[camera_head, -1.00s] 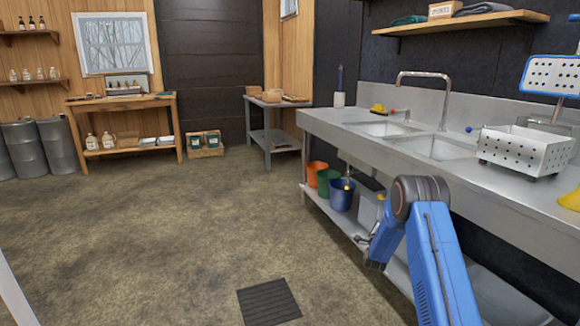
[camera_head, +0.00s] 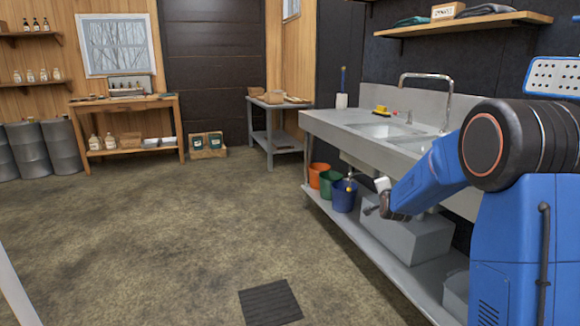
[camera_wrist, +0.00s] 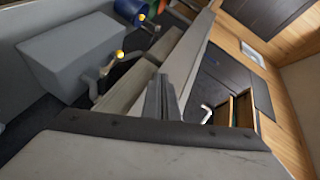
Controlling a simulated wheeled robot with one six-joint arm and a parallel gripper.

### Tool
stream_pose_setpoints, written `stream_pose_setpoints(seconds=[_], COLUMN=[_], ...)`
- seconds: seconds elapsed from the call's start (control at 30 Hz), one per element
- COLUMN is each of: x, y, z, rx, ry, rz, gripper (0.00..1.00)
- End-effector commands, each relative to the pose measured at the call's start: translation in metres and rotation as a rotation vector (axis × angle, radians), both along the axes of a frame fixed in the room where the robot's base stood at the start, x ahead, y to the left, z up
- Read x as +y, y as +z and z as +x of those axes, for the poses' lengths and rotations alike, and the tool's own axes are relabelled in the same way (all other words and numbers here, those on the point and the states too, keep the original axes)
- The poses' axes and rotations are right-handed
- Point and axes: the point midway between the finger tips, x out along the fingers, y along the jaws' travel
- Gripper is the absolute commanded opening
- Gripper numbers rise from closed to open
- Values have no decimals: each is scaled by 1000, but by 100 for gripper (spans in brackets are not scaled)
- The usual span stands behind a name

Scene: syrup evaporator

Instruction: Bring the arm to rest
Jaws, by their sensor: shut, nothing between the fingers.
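My arm's blue links fill the right side of the head view, in front of the sink counter. My gripper (camera_head: 370,208) is at the end of the forearm, small and partly hidden, beside the lower shelf under the counter. In the wrist view my gripper (camera_wrist: 162,92) shows as dark fingers closed together, with nothing between them. The gripper is apart from the grey box (camera_head: 410,240) on the lower shelf, as far as I can tell.
The steel sink counter (camera_head: 345,124) runs along the right wall. Orange (camera_head: 318,174), green (camera_head: 328,184) and blue (camera_head: 343,196) buckets stand on its lower shelf (camera_head: 345,228). A floor grate (camera_head: 270,301) lies front centre. The floor to the left is clear.

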Motion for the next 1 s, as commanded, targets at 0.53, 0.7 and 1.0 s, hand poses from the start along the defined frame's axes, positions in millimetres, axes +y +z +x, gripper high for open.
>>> stream_pose_setpoints(seconds=[0.53, 0.7, 1.0], x=[37, 46, 58], y=[47, 51, 46], z=[-167, -227, -340], rx=[318, 410, 568], ry=[207, 286, 440], rz=[-302, -396, -559], gripper=[0, 0, 0])
